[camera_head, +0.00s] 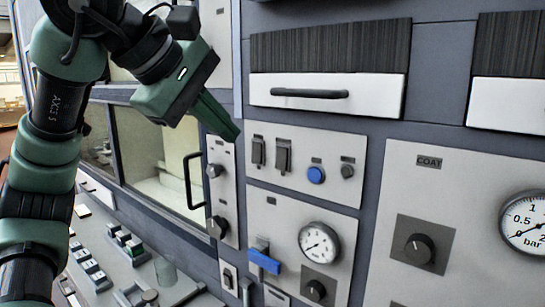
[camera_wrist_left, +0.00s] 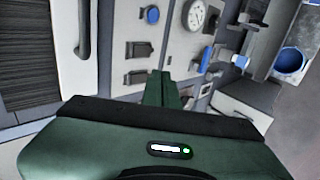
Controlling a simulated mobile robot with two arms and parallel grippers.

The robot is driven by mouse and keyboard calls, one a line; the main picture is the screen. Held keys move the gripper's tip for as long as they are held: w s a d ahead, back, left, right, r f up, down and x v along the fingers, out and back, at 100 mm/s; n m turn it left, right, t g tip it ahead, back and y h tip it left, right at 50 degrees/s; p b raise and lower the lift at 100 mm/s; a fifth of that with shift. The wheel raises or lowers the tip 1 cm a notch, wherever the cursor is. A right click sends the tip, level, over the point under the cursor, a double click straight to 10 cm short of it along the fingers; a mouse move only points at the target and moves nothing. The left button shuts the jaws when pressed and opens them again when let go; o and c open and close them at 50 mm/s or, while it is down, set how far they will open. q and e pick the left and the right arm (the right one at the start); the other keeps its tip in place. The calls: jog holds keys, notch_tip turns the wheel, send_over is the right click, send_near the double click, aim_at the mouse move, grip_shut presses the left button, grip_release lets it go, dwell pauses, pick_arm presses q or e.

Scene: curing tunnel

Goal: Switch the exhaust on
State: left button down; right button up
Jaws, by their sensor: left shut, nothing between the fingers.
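My left gripper (camera_head: 230,133) is shut and empty, with its green fingers pointing down and right in front of the panel. Its tip is near the upper left corner of a small plate (camera_head: 328,188), left of two dark switches (camera_head: 258,151) (camera_head: 283,155). A blue round button (camera_head: 316,175) and a dark knob (camera_head: 347,171) sit to their right. In the left wrist view the shut fingertips (camera_wrist_left: 160,76) appear beside the two dark switches (camera_wrist_left: 137,49) (camera_wrist_left: 135,77); contact cannot be told. Which control is the exhaust cannot be told; the small labels are unreadable.
A white drawer front with a dark handle (camera_head: 310,93) is above the plate. Below are a gauge (camera_head: 319,243), a blue lever (camera_head: 264,262) and a knob (camera_head: 314,291). A plate labelled COAT (camera_head: 429,162) is right. A window with a dark handle (camera_head: 190,181) is left.

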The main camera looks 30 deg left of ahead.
pick_arm(q)
send_near(280, 167)
notch_tip(280, 167, down, 3)
jog(key=w+p, duration=0.1)
jog(key=w, duration=0.1)
jog(key=w+f+p, duration=0.1)
jog(key=w, duration=0.1)
jog(key=shift+w+d, duration=0.15)
jog(key=shift+d, duration=0.05)
dwell(0.4)
